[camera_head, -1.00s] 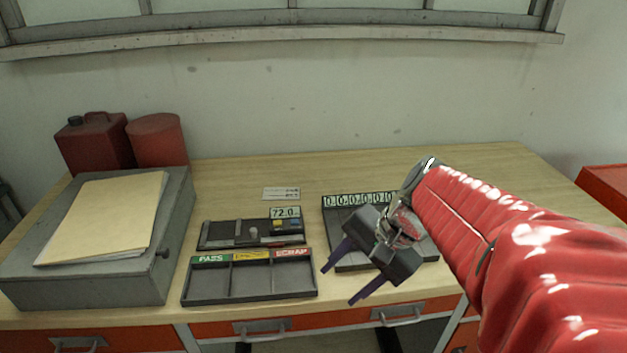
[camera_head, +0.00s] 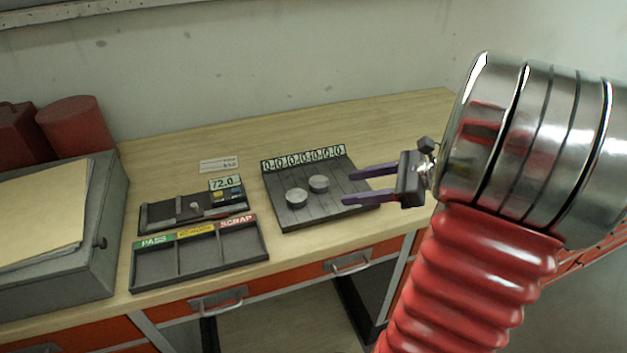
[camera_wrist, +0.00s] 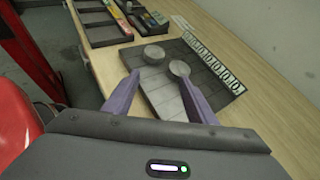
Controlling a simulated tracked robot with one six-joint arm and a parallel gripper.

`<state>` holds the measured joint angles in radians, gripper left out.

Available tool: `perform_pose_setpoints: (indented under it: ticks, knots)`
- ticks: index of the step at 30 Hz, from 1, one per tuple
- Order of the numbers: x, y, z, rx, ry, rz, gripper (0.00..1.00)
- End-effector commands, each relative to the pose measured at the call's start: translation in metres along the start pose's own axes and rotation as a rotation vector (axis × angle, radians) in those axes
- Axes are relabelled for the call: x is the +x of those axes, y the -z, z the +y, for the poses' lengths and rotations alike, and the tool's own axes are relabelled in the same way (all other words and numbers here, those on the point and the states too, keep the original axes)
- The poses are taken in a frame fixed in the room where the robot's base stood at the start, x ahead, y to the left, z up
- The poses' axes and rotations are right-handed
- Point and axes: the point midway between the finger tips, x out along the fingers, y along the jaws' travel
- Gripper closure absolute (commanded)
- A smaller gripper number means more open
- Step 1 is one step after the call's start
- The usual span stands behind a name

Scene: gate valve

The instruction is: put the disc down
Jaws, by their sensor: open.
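Two grey discs lie flat on the dark slotted board with the number strip (camera_head: 345,211): a front-left disc (camera_head: 297,198) and a back-right disc (camera_head: 319,183). The wrist view shows both discs (camera_wrist: 153,54) (camera_wrist: 180,68) beyond or close to my fingers. My gripper (camera_head: 349,187) is open, with two purple fingers pointing left over the board's right part. Nothing shows between the fingers in the head view. In the wrist view the right fingertip overlaps the near edge of one disc; I cannot tell whether they touch.
A tray marked PASS, a yellow label and SCRAP (camera_head: 201,258) stands left of the board and looks empty. A gauge with a 72.0 display (camera_head: 225,184) sits behind it. A grey box with a folder (camera_head: 90,255) is at far left. Bare wood lies behind the board.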

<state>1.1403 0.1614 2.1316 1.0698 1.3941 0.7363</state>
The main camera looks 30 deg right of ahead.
Motion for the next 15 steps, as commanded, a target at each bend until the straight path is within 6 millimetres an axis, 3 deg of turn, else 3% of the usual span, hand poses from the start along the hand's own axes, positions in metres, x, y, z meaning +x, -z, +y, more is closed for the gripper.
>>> perform_pose_setpoints:
  ticks: [6, 15]
  knots:
    - [-0.027, 0.018, -0.026, 0.134, 0.088, -0.082, 0.49]
    - [-0.030, 0.020, -0.029, 0.152, 0.100, -0.094, 0.49]
